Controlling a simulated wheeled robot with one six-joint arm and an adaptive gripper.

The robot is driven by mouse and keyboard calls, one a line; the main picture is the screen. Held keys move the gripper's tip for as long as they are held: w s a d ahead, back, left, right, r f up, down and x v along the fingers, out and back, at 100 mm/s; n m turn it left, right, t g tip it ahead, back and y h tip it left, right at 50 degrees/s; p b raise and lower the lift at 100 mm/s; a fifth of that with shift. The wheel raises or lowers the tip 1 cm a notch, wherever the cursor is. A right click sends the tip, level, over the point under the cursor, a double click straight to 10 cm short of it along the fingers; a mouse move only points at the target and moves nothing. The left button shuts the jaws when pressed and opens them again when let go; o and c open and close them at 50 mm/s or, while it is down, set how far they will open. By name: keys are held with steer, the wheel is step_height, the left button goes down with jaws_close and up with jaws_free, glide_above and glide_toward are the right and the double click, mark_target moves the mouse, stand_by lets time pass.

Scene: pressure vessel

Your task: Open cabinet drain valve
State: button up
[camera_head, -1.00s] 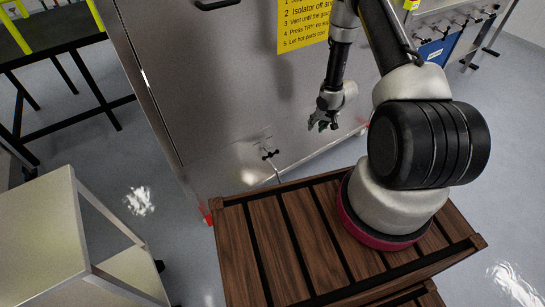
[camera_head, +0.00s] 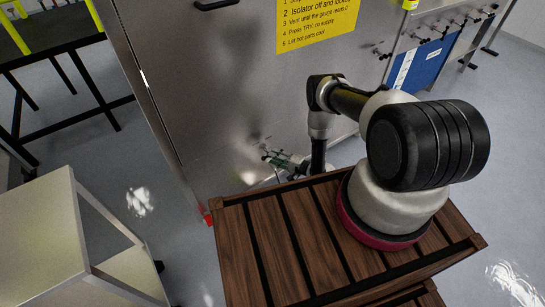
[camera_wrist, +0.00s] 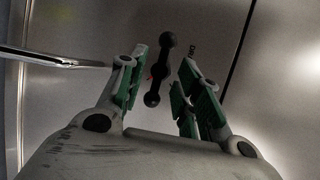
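The cabinet (camera_head: 210,90) is a large grey metal box with a small drain valve low on its front. In the wrist view the valve's handle (camera_wrist: 154,86) is a dark bar with rounded knobs at its ends, slightly tilted from upright. My gripper (camera_wrist: 163,66) is open, its green-padded fingers on either side of the handle in the picture. No finger visibly touches it, and I cannot tell the remaining depth. In the head view my gripper (camera_head: 273,158) is at the valve and mostly hides it.
A thin metal pipe (camera_wrist: 55,58) enters from the left in the wrist view. A yellow instruction sign (camera_head: 318,22) is on the cabinet's front. A pale cart (camera_head: 40,225) stands at left, a dark-framed table (camera_head: 60,45) behind it. Grey floor (camera_head: 140,165) is clear between cart and cabinet.

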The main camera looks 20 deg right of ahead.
steer(key=shift+x, duration=1)
jaws_close()
steer(key=shift+s+n+h, duration=0.1)
steer(key=shift+n+h, duration=0.2)
steer(key=shift+n, duration=0.1)
steer(key=shift+s+a+n+t+h, duration=0.1)
steer(key=shift+n+t+h, duration=0.25)
steer(key=shift+n+h, duration=2.05)
steer(key=shift+s+n+t+h, duration=0.1)
steer(key=shift+n+t+h, duration=0.25)
steer(key=shift+n+h, duration=2.05)
steer(key=shift+n+y, duration=0.6)
steer(key=shift+n, duration=0.2)
